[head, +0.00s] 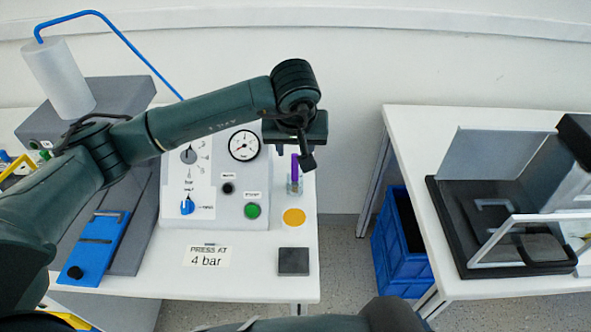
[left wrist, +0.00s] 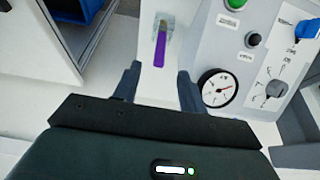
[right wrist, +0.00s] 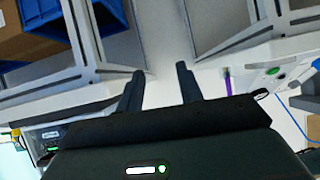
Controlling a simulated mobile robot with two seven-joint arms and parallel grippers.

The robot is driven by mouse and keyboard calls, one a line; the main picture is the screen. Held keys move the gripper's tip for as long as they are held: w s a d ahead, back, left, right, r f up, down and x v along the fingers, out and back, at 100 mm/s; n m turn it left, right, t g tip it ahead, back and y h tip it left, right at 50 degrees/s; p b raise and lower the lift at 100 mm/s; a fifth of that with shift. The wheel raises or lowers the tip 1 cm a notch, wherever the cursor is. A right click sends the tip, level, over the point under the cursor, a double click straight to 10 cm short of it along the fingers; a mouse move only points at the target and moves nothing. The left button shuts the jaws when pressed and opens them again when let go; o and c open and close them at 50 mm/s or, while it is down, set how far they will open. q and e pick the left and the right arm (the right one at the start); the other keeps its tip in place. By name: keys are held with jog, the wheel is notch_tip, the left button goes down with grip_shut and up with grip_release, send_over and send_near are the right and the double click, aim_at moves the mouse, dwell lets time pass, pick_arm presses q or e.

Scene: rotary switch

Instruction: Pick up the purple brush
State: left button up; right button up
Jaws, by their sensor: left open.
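The purple brush (head: 295,165) stands upright in a small clear holder (head: 294,187) on the white table, beside the right side of the control box. My left gripper (head: 306,150) is above and close to the brush and partly covers it. In the left wrist view the purple brush (left wrist: 160,48) lies ahead of the open fingers (left wrist: 158,86), roughly in line with the gap, with nothing between them. My right gripper (right wrist: 160,80) is open and empty. A thin purple piece (right wrist: 228,82), likely the brush, shows right of it in the right wrist view.
The control box (head: 226,190) with gauge, knobs and green button stands left of the brush. An orange disc (head: 294,217) and a dark square (head: 293,261) lie in front.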

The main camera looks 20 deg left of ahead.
aim_at(295, 161)
pick_arm(q)
jog(key=x, duration=0.4)
jog(key=shift+f, duration=0.25)
jog(key=shift+p+x, duration=0.8)
jog(key=shift+x, duration=1.9)
jog(key=shift+w, duration=0.15)
jog(key=shift+r, duration=0.1)
jog(key=shift+c, duration=0.5)
grip_shut()
